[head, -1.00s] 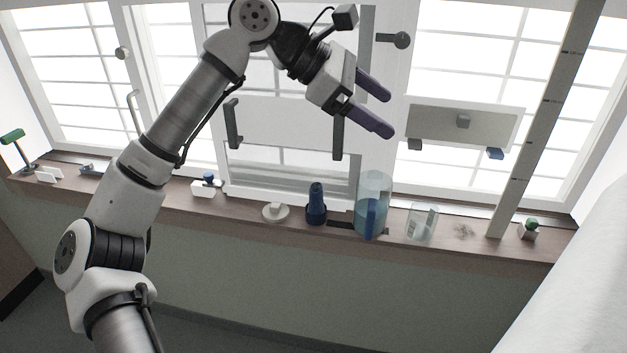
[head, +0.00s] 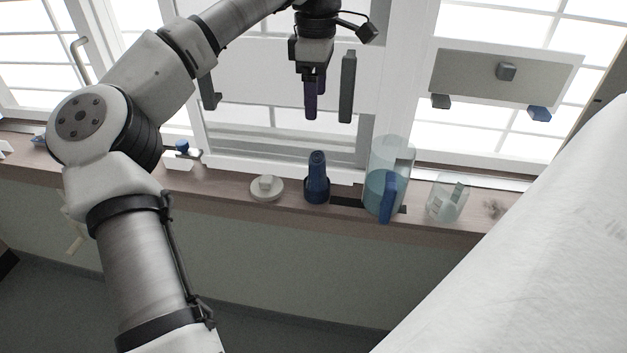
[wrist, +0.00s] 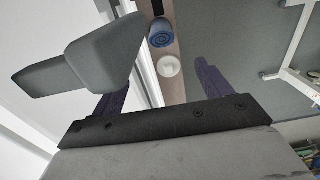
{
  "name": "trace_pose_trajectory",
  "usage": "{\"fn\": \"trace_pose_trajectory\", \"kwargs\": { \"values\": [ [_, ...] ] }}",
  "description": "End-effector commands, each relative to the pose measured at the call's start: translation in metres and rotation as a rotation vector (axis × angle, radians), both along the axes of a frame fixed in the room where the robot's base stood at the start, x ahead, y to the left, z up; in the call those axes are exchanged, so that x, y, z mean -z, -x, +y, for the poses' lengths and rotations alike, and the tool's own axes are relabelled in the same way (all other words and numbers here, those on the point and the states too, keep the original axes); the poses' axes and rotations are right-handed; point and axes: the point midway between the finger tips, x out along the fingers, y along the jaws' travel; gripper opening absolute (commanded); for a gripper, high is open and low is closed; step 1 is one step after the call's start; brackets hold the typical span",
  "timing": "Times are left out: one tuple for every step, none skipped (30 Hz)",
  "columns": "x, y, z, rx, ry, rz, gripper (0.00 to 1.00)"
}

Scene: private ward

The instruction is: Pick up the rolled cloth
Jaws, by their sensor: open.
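The rolled cloth (head: 317,180) is a dark blue upright roll standing on the window sill, with a narrower top and a wider base. In the wrist view the blue roll (wrist: 160,33) shows from above, beyond the fingertips and between them. My gripper (head: 316,100) hangs above the sill with its purple fingers pointing down, apart from the roll and higher than it. In the wrist view my gripper (wrist: 158,82) is open, with nothing between its fingers.
A white round dish (head: 267,190) stands just left of the roll. A grey bracket (head: 347,87) on the window frame is close to my fingers. A white bed surface (head: 540,230) fills the right.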

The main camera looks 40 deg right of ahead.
Motion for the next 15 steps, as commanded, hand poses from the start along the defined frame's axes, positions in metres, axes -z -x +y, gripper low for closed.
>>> {"fn": "trace_pose_trajectory", "kwargs": {
  "values": [
    [0.018,0.001,0.000,0.001,0.002,-0.002,0.77],
    [0.022,0.001,0.000,0.001,0.002,-0.002,0.77],
    [0.027,0.001,0.000,0.001,0.002,-0.002,0.77],
    [0.030,0.001,0.000,0.001,0.002,-0.002,0.77],
    [0.032,0.001,0.000,0.001,0.002,-0.002,0.77],
    [0.035,0.001,0.000,0.001,0.003,-0.001,0.77],
    [0.036,0.001,0.000,0.001,0.003,-0.001,0.77],
    [0.038,0.001,0.000,0.001,0.003,-0.001,0.77],
    [0.040,0.001,0.000,0.001,0.002,-0.001,0.77],
    [0.043,0.001,0.000,0.001,0.002,-0.001,0.77],
    [0.046,0.001,0.000,0.001,0.001,0.000,0.77],
    [0.052,0.001,0.000,0.001,0.001,0.002,0.77],
    [0.058,0.001,0.000,0.001,0.001,0.002,0.77],
    [0.063,0.001,0.001,0.002,0.001,0.002,0.77],
    [0.072,0.001,0.001,0.003,0.001,0.002,0.77]
  ]
}}
